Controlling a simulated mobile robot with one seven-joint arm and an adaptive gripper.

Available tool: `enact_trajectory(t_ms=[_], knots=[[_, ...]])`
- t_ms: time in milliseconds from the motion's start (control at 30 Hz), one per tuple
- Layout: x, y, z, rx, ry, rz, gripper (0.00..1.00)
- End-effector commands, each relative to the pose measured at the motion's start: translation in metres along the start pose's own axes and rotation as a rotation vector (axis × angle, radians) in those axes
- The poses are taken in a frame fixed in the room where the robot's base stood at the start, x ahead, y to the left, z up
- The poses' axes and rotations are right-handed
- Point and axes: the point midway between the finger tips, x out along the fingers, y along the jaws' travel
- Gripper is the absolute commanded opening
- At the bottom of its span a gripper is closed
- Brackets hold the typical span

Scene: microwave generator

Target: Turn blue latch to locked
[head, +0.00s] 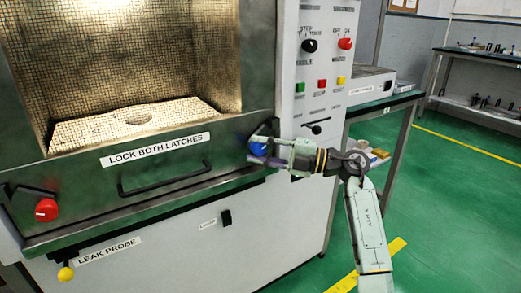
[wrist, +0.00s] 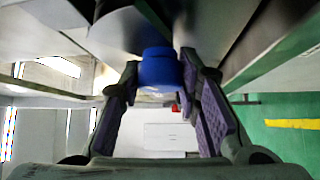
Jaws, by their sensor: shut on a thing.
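In the wrist view the blue latch knob (wrist: 159,68) sits at the tips of my gripper (wrist: 160,80), between the two purple-padded fingers. The fingers are shut on it. The latch's exact turn angle is hidden by the gripper. The red latch (head: 46,209) is at the left end of the same front, apart from my gripper.
A black bar handle (head: 165,180) crosses the drawer front. A yellow knob (head: 65,273) is low on the left. A control panel with a black knob (head: 309,46) and colored buttons rises above my arm. A side table (head: 385,106) stands to the right, with open green floor beyond.

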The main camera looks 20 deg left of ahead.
Motion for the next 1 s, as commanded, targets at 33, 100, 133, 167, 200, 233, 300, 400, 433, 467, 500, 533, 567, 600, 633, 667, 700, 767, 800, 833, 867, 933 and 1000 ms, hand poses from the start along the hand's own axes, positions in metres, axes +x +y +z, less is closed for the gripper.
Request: enact_trajectory(t_ms=[33, 100, 133, 167, 200, 233, 300, 400, 433, 467, 500, 533, 567, 600, 633, 667, 700, 767, 800, 833, 867, 933, 1000], knots=[[0.000, 0.000, 0.000, -0.002, 0.001, -0.001, 0.03], [0.000, 0.000, 0.000, -0.002, 0.001, -0.001, 0.03], [0.000, 0.000, 0.000, -0.002, 0.001, -0.001, 0.31], [0.000, 0.000, 0.000, -0.001, 0.001, -0.001, 0.33], [0.000, 0.000, 0.000, -0.001, 0.001, -0.001, 0.36], [0.000, 0.000, 0.000, -0.001, 0.001, -0.001, 0.38], [0.000, 0.000, 0.000, -0.001, 0.001, 0.000, 0.42], [0.000, 0.000, 0.000, -0.001, 0.000, 0.000, 0.49], [0.000, 0.000, 0.000, 0.000, 0.000, 0.000, 0.51], [0.000, 0.000, 0.000, 0.000, 0.000, 0.000, 0.51], [0.000, 0.000, 0.000, 0.000, 0.000, 0.000, 0.51], [0.000, 0.000, 0.000, 0.000, 0.000, 0.000, 0.51], [0.000, 0.000, 0.000, 0.000, 0.000, 0.000, 0.51], [0.000, 0.000, 0.000, 0.000, 0.000, 0.000, 0.51], [0.000, 0.000, 0.000, 0.000, 0.000, 0.000, 0.51], [0.000, 0.000, 0.000, 0.000, 0.000, 0.000, 0.51], [0.000, 0.000, 0.000, 0.000, 0.000, 0.000, 0.51], [-0.002, 0.000, 0.000, 0.000, -0.001, 0.000, 0.51], [-0.004, 0.000, 0.000, 0.000, -0.001, 0.000, 0.51], [-0.007, 0.000, 0.000, 0.001, -0.002, 0.000, 0.51], [-0.011, 0.000, 0.001, 0.001, -0.002, 0.000, 0.51], [-0.022, 0.000, 0.001, 0.000, -0.005, 0.000, 0.51], [-0.036, 0.000, 0.001, 0.000, -0.004, 0.001, 0.51]])
